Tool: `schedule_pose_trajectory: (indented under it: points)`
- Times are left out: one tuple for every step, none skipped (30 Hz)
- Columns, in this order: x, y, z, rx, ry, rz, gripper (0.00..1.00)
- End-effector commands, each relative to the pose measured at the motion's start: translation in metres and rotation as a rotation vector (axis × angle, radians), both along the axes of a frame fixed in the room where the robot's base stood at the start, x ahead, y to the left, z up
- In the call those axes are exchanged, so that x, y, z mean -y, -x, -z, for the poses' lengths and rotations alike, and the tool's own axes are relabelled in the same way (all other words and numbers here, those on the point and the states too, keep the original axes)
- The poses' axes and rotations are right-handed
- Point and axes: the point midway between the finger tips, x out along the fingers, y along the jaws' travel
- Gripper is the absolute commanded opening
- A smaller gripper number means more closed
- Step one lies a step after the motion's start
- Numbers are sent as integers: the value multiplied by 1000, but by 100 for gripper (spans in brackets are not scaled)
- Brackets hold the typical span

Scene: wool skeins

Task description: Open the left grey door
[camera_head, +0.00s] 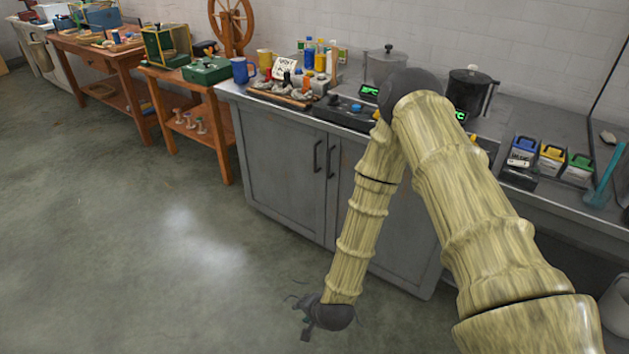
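The left grey door (278,168) is the left one of two flat doors on the cabinet under the metal counter. It looks shut, flush with the cabinet front. Its dark upright bar handle (317,156) is near its right edge. The right grey door (388,228) is partly hidden behind my arm, with its handle (331,161) beside the left one. My gripper (303,318) hangs low in front of the cabinet, below the handles in the picture and apart from the doors. It is small and dark, and I cannot tell whether its fingers are open.
The counter (232,91) holds pots, bottles, mugs and hotplates. An orange wooden table (221,150) stands just left of the cabinet. The grey floor (130,250) left of my gripper is clear. A light bin (616,302) is at the far right.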

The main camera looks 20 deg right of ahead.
Motion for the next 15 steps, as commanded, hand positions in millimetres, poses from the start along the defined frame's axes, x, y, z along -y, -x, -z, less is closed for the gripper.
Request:
schedule_pose_trajectory:
  points:
    - [-3,-27,14,41,-54,77,32]
    - [-5,-41,14,62,-88,124,32]
    - [-7,-61,14,91,-136,184,32]
    - [-8,-75,14,112,-172,231,32]
    - [-9,-90,13,135,-211,276,32]
    - [-10,-108,12,162,-260,334,32]
    - [-10,-122,10,183,-301,379,32]
    - [-9,-136,9,204,-340,423,32]
    - [-8,-155,5,233,-395,480,32]
    - [-6,-168,2,253,-437,522,32]
    - [-5,-182,-1,276,-480,563,32]
    - [-2,-199,-6,302,-540,618,32]
    - [0,-212,-10,324,-584,658,32]
    - [3,-224,-13,344,-629,698,32]
    - [8,-240,-19,371,-692,749,32]
